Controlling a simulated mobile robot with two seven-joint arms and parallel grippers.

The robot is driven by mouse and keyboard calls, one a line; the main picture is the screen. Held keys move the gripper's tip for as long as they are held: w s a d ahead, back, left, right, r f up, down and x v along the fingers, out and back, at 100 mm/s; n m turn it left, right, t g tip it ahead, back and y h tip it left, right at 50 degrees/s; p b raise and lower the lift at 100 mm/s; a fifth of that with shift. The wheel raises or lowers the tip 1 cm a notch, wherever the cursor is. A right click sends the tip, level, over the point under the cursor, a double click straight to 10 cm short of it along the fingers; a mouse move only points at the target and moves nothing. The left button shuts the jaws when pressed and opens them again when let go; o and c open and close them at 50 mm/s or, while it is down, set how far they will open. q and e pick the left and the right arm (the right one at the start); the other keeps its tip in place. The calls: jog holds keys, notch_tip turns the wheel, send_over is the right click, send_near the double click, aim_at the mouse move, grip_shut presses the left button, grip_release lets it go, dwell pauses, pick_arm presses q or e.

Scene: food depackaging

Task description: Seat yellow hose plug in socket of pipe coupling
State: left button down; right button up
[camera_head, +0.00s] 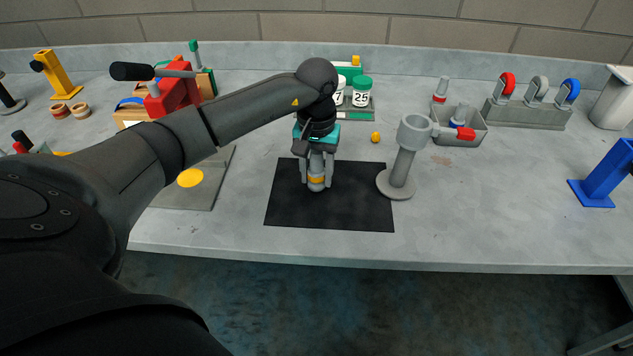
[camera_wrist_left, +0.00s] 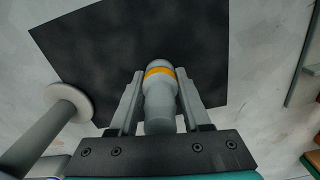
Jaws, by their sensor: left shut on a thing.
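The yellow hose plug (camera_head: 316,180), grey with a yellow band, stands roughly upright between the fingers of my left gripper (camera_head: 315,172). The left wrist view shows the plug (camera_wrist_left: 160,100) with a gripper finger along each side, its banded end pointing at the black mat (camera_head: 350,212). I cannot tell whether it touches the mat. My right gripper is not in view.
A grey bin (camera_head: 470,136) with red- and blue-banded plugs stands behind right of the coupling. A small yellow piece (camera_head: 375,137) lies behind the mat. Numbered jars (camera_head: 361,92) stand at the back. A blue stand (camera_head: 604,177) is far right; the table between is clear.

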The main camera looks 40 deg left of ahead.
pick_arm(q)
jog(key=shift+f, duration=0.5)
jog(key=shift+f, duration=0.1)
jog(key=c, duration=0.8)
grip_release()
jog(key=shift+f, duration=0.1)
jog(key=o, duration=0.4)
jog(key=shift+o, duration=0.2)
